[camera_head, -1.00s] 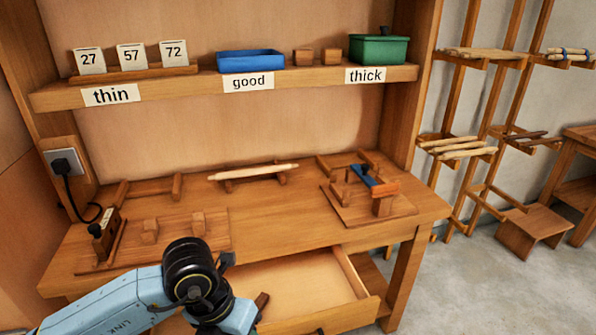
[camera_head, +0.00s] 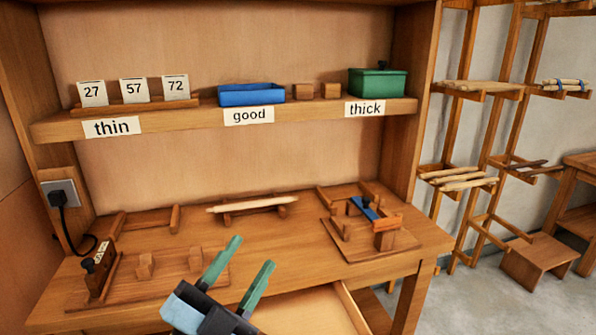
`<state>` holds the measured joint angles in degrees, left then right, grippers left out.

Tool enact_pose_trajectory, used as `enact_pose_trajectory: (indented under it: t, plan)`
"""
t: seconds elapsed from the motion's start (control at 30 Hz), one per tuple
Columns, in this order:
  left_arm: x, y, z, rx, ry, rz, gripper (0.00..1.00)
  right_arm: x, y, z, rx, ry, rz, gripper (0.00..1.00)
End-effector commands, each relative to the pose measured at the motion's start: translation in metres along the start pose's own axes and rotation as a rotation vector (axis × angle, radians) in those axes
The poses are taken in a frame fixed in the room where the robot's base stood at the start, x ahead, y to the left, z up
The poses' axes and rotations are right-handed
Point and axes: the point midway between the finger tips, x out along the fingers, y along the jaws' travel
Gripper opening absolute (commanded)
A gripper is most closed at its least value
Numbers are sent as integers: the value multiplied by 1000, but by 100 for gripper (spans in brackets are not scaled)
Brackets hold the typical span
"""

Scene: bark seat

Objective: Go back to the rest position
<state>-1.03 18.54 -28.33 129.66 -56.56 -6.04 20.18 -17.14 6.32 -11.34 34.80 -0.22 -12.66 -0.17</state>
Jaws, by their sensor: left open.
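My left gripper (camera_head: 241,269) shows at the bottom middle, in front of the workbench. Its two green fingers point up and are spread apart with nothing between them. It overlaps the front edge of the wooden workbench (camera_head: 290,235) and the open drawer (camera_head: 305,312) in the picture. My right gripper is not in view.
A pale stick (camera_head: 252,204) lies on a holder on the bench. A jig with a blue part (camera_head: 364,208) stands right, a block with a black knob (camera_head: 98,268) left. The shelf above holds a blue tray (camera_head: 251,95), a green box (camera_head: 377,83) and number cards (camera_head: 134,91). Racks stand at right.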

Motion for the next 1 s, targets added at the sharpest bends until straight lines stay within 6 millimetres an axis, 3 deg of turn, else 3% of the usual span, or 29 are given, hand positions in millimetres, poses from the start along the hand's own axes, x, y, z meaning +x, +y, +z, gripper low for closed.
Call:
enact_pose_trajectory:
  t: [0.1, 0.2, 0.3, 0.4, 0.57, 0.8, 0.87, 1.0]
  plan:
    - [-30, -11, 57, -143, -319, -80, 45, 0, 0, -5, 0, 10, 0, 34]
    - [-70, -7, 102, -259, -594, -103, 45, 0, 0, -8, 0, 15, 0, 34]
    - [-121, 9, 136, -370, -870, -84, 45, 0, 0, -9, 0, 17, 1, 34]
    - [-176, 32, 155, -474, -1126, -27, 45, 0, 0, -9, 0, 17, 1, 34]
    - [-250, 65, 154, -604, -1430, 99, 45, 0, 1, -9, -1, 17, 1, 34]
    - [-330, 100, 123, -753, -1734, 313, 45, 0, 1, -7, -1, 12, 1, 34]
    - [-348, 106, 112, -788, -1797, 372, 45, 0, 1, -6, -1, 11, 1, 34]
    - [-356, 131, 138, -781, -1811, 384, 45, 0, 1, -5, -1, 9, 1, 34]
